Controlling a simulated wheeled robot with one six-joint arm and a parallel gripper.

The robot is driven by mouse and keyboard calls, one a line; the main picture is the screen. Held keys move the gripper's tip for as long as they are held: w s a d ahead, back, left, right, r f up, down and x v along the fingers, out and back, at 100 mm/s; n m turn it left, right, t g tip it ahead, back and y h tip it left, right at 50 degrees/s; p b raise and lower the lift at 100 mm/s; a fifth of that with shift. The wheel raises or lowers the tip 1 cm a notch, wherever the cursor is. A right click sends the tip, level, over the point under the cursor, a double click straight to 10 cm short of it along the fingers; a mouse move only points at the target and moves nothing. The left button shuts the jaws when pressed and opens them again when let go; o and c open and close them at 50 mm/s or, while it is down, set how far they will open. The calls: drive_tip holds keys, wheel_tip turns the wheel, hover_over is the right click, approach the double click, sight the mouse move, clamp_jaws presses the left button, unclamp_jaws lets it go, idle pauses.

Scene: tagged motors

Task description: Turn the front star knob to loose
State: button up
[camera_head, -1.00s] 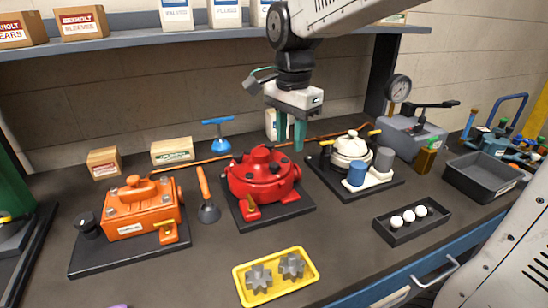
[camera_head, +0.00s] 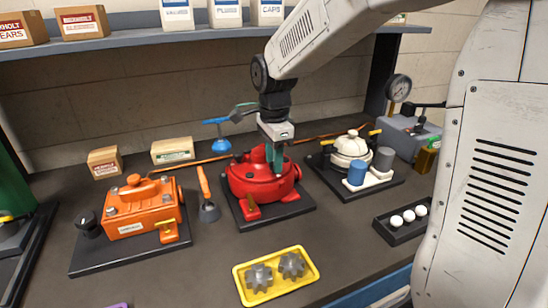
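A red round motor housing (camera_head: 250,190) stands on a dark base plate (camera_head: 285,209) in the middle of the bench. Red knobs sit on its top, but my gripper partly covers them, and I cannot make out the front star knob or its setting clearly. My gripper (camera_head: 274,160) points down at the top of the red housing. Its teal fingers are at the knobs, on the right part of the lid. The fingers overlap in this view, so I cannot tell whether they grip a knob or only stand beside it.
An orange motor (camera_head: 141,208) stands to the left, with an orange-handled tool (camera_head: 206,196) between. A cream motor (camera_head: 350,147) with blue and grey cylinders stands to the right. A yellow tray (camera_head: 275,291) with gears lies in front. My arm hides the right side.

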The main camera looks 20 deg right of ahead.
drive_tip(key=c, duration=0.7)
